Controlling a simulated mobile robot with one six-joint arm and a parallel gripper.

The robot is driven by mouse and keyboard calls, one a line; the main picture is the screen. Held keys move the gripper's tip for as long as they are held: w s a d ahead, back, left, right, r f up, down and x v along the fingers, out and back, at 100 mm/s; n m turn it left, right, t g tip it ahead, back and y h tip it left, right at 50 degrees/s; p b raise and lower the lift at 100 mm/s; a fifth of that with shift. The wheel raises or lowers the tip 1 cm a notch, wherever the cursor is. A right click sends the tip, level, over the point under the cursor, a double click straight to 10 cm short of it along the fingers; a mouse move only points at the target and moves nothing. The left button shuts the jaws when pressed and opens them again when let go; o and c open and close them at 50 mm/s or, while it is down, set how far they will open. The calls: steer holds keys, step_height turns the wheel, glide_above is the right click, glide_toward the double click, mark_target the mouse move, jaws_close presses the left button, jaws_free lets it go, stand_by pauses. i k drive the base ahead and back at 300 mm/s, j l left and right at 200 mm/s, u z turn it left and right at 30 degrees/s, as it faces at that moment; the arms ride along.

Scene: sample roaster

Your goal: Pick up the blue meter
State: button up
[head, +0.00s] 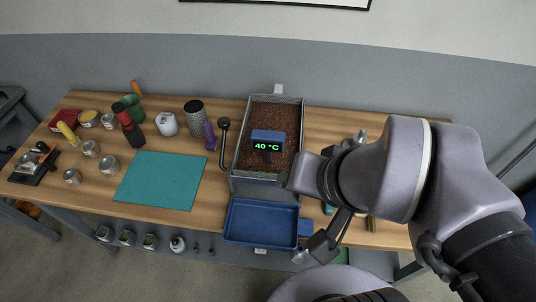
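The blue meter (263,135) is a small blue box with a black display reading 40 °C in green. It is at the dark brown beans in the grey roaster tray (301,115), with a dark part below its display. Whether it rests on the beans or is fixed there, I cannot tell. My arm comes in from the right and covers the table there. My gripper (318,246) seems to be at the arm's lower end, right of the blue tray and apart from the meter. Its fingers are not clear enough to show whether they are open.
A blue tray (261,222) lies in front of the roaster. A black-knobbed lever (223,140) stands left of it. A teal mat (160,181) is bare. Jars, a white container (167,124), a dark grinder (195,112) and a purple-handled tool (209,136) stand on the left.

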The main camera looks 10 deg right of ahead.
mark_target(269, 142)
steer(key=i+j+z, duration=0.1)
steer(key=j+z, duration=0.65)
steer(key=j, duration=0.25)
steer(key=j+z, duration=0.4)
steer(key=j, duration=0.15)
